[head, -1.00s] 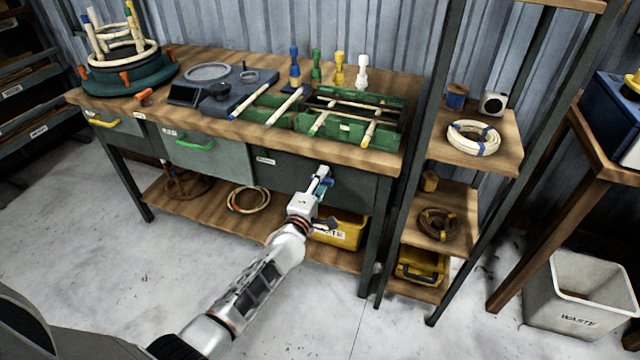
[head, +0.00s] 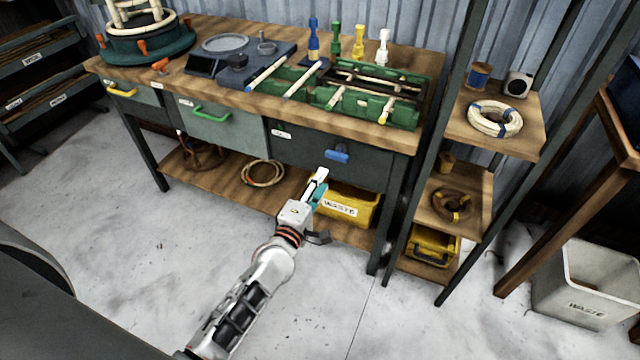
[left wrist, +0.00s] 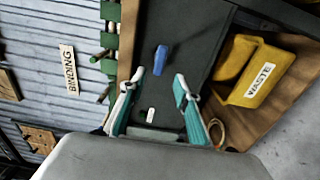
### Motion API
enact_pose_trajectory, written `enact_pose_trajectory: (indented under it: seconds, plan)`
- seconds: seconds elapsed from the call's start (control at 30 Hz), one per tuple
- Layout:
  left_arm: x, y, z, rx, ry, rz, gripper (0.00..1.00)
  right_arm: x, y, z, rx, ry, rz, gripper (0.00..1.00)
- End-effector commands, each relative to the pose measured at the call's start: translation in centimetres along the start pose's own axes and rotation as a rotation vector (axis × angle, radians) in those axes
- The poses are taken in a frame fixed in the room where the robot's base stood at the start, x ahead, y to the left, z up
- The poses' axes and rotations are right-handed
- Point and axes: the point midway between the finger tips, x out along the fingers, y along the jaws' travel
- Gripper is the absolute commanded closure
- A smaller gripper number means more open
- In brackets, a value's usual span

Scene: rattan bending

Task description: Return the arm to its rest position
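My left arm comes in from the bottom of the head view, and its gripper (head: 317,186) points toward the workbench front. In the left wrist view the two teal-lined fingers (left wrist: 159,75) are spread apart with nothing between them. The blue handle (head: 337,155) of the dark right-hand drawer (head: 300,148) lies beyond the fingertips, clear of them. It also shows in the left wrist view as a blue bar (left wrist: 160,60). The drawer looks shut. My right gripper is in neither view.
The workbench (head: 215,93) carries a green tray (head: 405,117), several coloured pegs and a round jig (head: 150,48). A yellow waste bin (head: 345,203) stands on its lower shelf. A shelf rack (head: 440,220) stands to the right. The floor in front is open.

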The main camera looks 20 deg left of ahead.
Motion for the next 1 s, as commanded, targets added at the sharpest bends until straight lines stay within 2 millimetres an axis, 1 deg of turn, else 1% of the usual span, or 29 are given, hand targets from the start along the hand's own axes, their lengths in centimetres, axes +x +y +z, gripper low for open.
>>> enact_pose_trajectory:
  seconds: [0.43,0.5,0.57,0.67,0.77,0.8,0.87,0.9,0.97,1.0]
  plan:
    - [0.0,0.0,0.0,0.001,0.0,0.0,0.68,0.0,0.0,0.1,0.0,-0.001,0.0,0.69]
    - [-0.3,0.0,0.1,0.017,-0.005,-0.004,0.68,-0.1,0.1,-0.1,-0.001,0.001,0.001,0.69]
    - [-1.0,-0.1,0.4,0.065,-0.018,-0.014,0.68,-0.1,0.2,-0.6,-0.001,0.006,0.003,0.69]
    - [-3.6,-0.7,1.2,0.232,-0.063,-0.05,0.68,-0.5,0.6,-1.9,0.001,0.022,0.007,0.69]
    - [-7.9,-1.9,2.3,0.499,-0.142,-0.105,0.68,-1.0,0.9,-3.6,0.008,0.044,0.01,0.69]
    - [-9.9,-2.6,2.8,0.617,-0.182,-0.129,0.68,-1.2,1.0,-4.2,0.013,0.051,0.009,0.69]
    - [-13.1,-3.6,3.4,0.798,-0.245,-0.165,0.68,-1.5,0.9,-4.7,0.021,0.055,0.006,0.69]
    - [-15.2,-4.3,3.7,0.914,-0.29,-0.187,0.68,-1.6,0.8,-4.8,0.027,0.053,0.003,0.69]
    - [-18.5,-5.2,4.0,1.083,-0.36,-0.216,0.68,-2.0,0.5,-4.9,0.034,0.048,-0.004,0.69]
    - [-20.6,-5.7,4.2,1.188,-0.407,-0.234,0.68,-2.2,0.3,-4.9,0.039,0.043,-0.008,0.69]
